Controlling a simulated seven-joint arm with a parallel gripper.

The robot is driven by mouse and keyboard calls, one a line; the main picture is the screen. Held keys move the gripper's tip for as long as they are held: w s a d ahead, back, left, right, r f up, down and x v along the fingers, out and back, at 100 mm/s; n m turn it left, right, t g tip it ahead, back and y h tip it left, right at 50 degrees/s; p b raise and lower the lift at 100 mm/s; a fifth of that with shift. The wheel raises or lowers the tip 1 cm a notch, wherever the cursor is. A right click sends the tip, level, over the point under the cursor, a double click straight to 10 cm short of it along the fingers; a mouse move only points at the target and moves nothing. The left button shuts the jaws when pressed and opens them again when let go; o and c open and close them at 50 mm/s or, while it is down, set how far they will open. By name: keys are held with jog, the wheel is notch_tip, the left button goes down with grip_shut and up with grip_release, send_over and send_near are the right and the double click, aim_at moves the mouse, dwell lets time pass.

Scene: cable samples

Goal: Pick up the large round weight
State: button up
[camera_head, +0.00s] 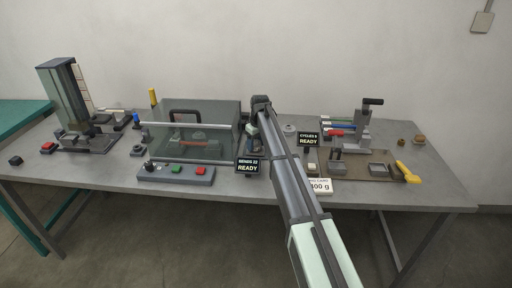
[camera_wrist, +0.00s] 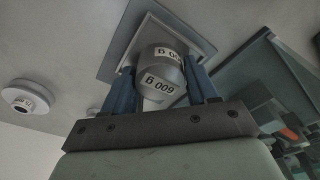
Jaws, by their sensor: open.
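A grey round weight (camera_wrist: 160,76) with white labels that seem to read 600 g upside down stands on a dark square plate (camera_wrist: 112,62) in the wrist view. My gripper (camera_wrist: 158,68) is open, with one blue finger on each side of this weight. I cannot tell whether the fingers touch it. In the head view my gripper (camera_head: 256,142) is over the table's middle, right of the clear-covered box, and the weight between the fingers cannot be made out clearly.
A round grey weight (camera_wrist: 28,100) stands apart at the left in the wrist view. In the head view a clear-covered box (camera_head: 200,120) is left of my arm, a READY sign (camera_head: 247,167) is close in front, and a clamp fixture (camera_head: 362,130) stands right.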

aim_at(256, 142)
jog(key=shift+c, duration=0.3)
grip_shut()
jog(key=shift+r, duration=0.15)
notch_tip(256, 142, up, 9)
jog(key=shift+f, duration=0.1)
jog(key=d+f+m, duration=0.1)
jog(key=d, duration=1.1)
jog(key=shift+d, duration=0.2)
